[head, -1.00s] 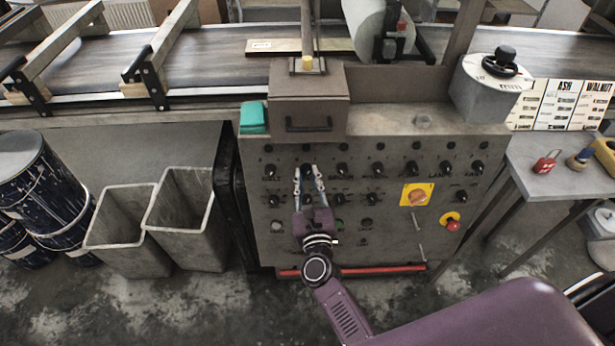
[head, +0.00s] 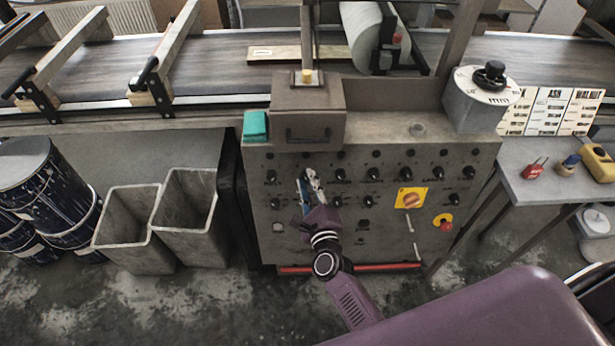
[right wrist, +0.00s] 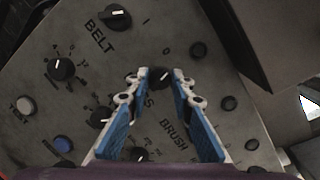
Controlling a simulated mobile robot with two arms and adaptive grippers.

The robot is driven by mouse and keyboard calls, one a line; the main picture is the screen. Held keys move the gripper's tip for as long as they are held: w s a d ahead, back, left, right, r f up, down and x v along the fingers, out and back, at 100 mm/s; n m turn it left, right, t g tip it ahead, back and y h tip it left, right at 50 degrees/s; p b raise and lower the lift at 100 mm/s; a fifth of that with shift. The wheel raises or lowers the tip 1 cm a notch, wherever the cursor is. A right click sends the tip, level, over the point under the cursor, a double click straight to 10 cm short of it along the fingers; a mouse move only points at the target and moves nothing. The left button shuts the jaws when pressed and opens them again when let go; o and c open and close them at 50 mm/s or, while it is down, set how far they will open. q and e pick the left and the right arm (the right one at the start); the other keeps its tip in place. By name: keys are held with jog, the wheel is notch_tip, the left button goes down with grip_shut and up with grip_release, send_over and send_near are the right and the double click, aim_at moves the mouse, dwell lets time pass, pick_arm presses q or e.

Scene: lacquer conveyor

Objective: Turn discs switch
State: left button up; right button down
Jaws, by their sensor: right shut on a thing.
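My right gripper (head: 309,174) is at the upper row of black knobs on the grey control panel, at the second knob from the left. In the right wrist view its two blue-padded fingers (right wrist: 160,75) are shut on the black discs knob (right wrist: 158,78), one on each side. The label beside it is mostly hidden by the fingers, with only its last letters showing. The knob's white mark points to the upper right in that view. In the head view the knob is hidden behind the fingers. My left gripper is not in view.
The belt knob (right wrist: 115,18) and another marked knob (right wrist: 61,68) are close by. The panel (head: 390,240) also carries a yellow-backed rotary switch (head: 411,198) and a red emergency button (head: 445,226). Grey bins (head: 188,232) stand left of the panel.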

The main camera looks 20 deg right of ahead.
jog(key=shift+r+n+g+p, duration=0.1)
jog(key=shift+n+g+p, duration=0.2)
jog(key=shift+n+p, duration=1.15)
jog(key=shift+n, duration=0.35)
jog(key=c, duration=1.7)
grip_release()
jog(key=shift+s, duration=0.15)
jog(key=s, duration=0.4)
jog(key=s+r, duration=0.1)
jog(key=s, duration=0.2)
jog(key=s+a+r, duration=0.1)
jog(key=s, duration=0.3)
jog(key=shift+s, duration=0.3)
jog(key=shift+f, duration=0.1)
